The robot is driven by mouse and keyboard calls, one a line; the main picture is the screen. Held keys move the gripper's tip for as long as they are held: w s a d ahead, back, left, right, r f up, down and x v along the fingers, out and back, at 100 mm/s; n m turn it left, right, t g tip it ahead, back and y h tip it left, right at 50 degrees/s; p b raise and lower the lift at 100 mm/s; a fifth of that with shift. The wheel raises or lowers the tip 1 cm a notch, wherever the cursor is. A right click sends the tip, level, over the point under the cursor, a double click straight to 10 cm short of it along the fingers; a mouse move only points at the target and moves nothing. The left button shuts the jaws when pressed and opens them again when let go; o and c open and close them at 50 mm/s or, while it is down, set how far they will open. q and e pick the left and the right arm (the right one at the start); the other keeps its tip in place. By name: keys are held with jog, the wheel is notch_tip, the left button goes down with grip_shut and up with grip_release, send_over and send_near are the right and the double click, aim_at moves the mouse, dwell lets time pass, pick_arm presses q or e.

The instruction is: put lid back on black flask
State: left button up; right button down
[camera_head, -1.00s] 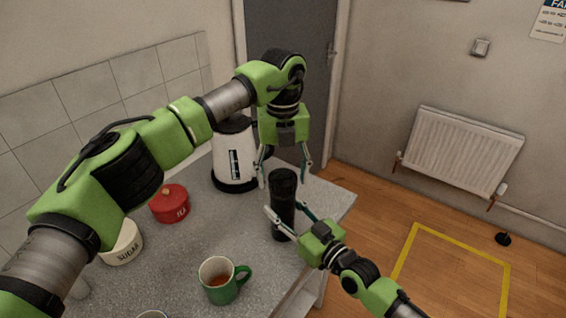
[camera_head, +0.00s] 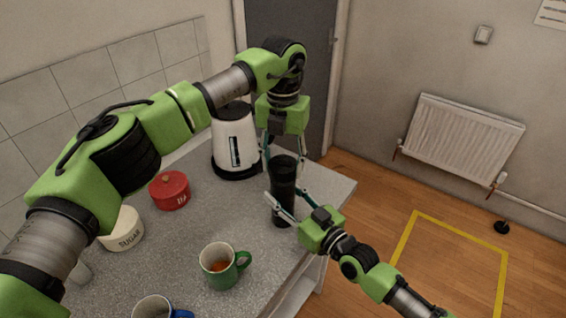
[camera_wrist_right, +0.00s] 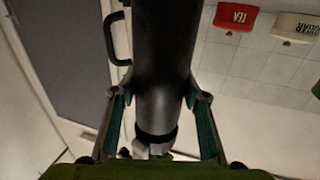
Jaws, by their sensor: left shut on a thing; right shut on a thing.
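The black flask (camera_head: 283,204) stands upright near the right edge of the counter. My right gripper (camera_head: 282,208) is shut around its body from the front right; the right wrist view shows the flask (camera_wrist_right: 163,60) upside down between the two fingers. Whether the lid is fully seated I cannot tell.
A white kettle (camera_head: 236,143) stands close behind the flask. A red tin (camera_head: 169,192), a sugar jar (camera_head: 122,230), a green mug (camera_head: 221,270) and a blue-handled mug (camera_head: 154,308) stand on the grey counter (camera_head: 190,245). The counter's right edge is close to the flask.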

pick_arm(q)
jog(key=m, duration=1.2)
jog(key=o, duration=1.2)
jog(key=shift+o, duration=0.2)
jog(key=shift+r, duration=0.1)
jog(key=shift+r, duration=2.1)
jog(key=shift+r, duration=0.1)
jog(key=shift+c, duration=0.6)
